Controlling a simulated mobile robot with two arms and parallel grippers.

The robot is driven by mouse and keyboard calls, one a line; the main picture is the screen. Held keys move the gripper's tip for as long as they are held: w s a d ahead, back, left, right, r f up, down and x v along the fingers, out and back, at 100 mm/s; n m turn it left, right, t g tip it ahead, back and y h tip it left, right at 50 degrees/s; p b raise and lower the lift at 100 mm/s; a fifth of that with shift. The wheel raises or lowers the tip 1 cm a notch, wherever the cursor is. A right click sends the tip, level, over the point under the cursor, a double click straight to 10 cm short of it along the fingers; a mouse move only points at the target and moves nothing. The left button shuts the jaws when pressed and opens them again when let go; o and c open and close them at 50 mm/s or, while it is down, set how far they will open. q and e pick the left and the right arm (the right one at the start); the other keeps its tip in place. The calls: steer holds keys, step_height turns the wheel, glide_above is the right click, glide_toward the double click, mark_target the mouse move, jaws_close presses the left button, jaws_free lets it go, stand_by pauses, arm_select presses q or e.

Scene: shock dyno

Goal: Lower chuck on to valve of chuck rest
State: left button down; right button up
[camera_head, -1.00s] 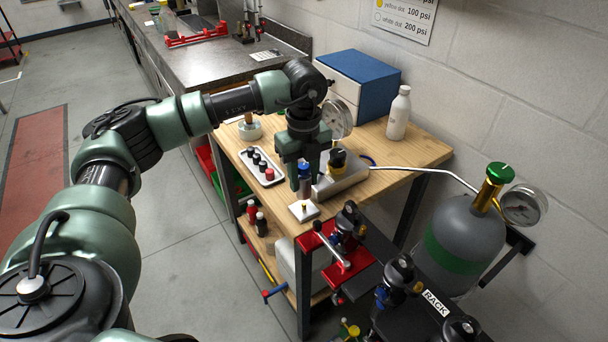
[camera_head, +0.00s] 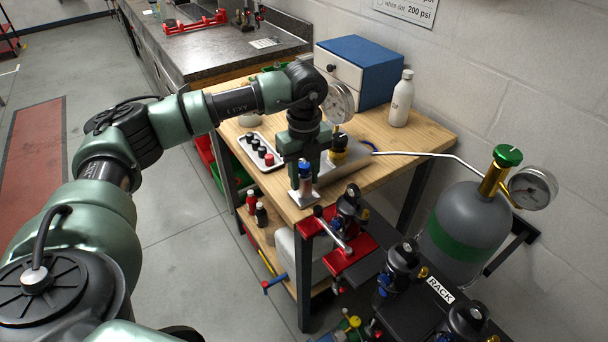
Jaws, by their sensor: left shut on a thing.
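My left gripper (camera_head: 300,174) points down at the front of the wooden bench and is shut on the chuck (camera_head: 306,183), a small upright cylinder with a blue top. The chuck rest (camera_head: 314,199), a small pale metal block, is directly under the chuck. Its brass valve is hidden behind or under the chuck. The chuck's lower end meets the rest in the picture, but I cannot tell whether it is seated on the valve. My right gripper is not in view.
A gauge (camera_head: 340,102) and a metal block with a black-and-yellow knob (camera_head: 338,146) stand close behind the gripper. A white tray (camera_head: 247,145) of small caps lies left. A red clamp fixture (camera_head: 345,250) is in front, with a gas cylinder (camera_head: 465,235) at right.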

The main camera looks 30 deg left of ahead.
arm_select(q)
steer(key=c, duration=0.9)
jaws_free()
steer(key=shift+r, duration=0.1)
step_height(320, 180, up, 7)
steer(key=shift+f+b, duration=0.2)
steer(key=shift+b, duration=0.45)
steer(key=shift+r, duration=0.55)
steer(key=shift+s, duration=0.1)
